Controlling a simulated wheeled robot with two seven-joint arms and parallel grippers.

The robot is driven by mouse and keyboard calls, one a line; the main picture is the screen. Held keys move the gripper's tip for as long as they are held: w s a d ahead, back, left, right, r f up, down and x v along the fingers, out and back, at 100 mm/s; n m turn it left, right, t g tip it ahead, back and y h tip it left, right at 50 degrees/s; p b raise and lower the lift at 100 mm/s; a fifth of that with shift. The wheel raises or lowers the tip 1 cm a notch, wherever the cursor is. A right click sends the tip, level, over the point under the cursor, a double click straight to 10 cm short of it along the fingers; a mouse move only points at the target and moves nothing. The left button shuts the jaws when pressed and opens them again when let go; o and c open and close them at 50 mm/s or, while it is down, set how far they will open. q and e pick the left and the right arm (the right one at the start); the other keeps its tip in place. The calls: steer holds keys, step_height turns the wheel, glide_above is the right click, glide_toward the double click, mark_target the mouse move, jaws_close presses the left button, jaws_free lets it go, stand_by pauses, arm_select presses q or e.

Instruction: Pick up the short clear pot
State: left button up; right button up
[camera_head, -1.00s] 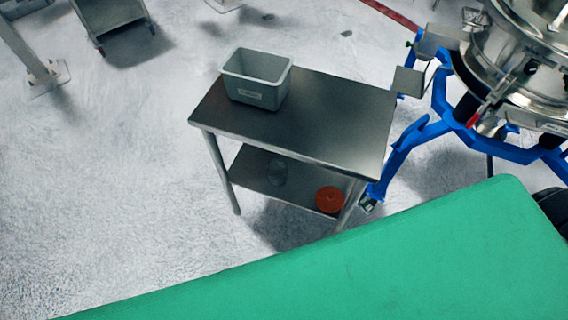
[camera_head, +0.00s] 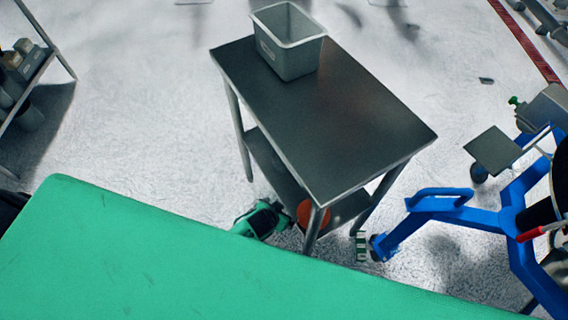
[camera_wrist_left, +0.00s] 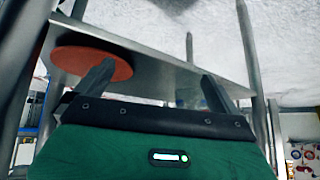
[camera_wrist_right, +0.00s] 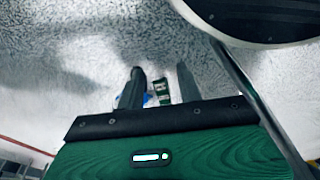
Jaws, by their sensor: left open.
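My left gripper (camera_head: 268,208) is low beside the table, at the shelf's near edge. In the left wrist view its fingers (camera_wrist_left: 155,80) are spread and empty, with the shelf (camera_wrist_left: 165,73) just beyond. An orange disc (camera_wrist_left: 92,62) lies on the shelf by the left-hand finger; it also shows in the head view (camera_head: 306,214). My right gripper (camera_wrist_right: 160,80) is open and empty, with floor beyond it.
A grey bin (camera_head: 291,58) stands on the steel tabletop (camera_head: 340,120). Metal table legs (camera_head: 314,232) flank the shelf. A blue frame (camera_head: 455,210) stands to the right. A shelf rack (camera_head: 40,70) is far left. Open floor (camera_head: 140,130) lies left of the table.

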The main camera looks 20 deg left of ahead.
arm_select(q)
steer(key=w+d+r+m+t+h, duration=0.1)
steer(key=w+d+r+m+h, duration=0.3)
steer(key=w+r, duration=0.3)
steer(key=w+d+r+m+t+h, duration=0.1)
steer(key=w+d+r+m+h, duration=0.25)
steer(key=w+d+r, duration=0.35)
steer(key=m+g+y+b, duration=0.2)
steer(key=g+y+b, duration=0.15)
steer(key=g, duration=0.25)
glide_above(273, 150)
steer(key=s, duration=0.3)
step_height(273, 150, down, 7)
steer(key=shift+n+b+x, duration=0.25)
steer(key=shift+b+x, duration=0.4)
steer(key=shift+x, duration=0.25)
steer(key=b+x, duration=0.2)
steer(key=x, duration=0.2)
steer(key=shift+w+d+r, duration=0.1)
steer(key=shift+w+d, duration=0.1)
steer(key=c, duration=0.9)
arm_select(e)
steer(key=w+r, duration=0.2)
steer(key=r, duration=0.6)
steer(key=w+a+r+t, duration=0.1)
steer(key=r, duration=0.7)
steer(key=shift+w, duration=0.35)
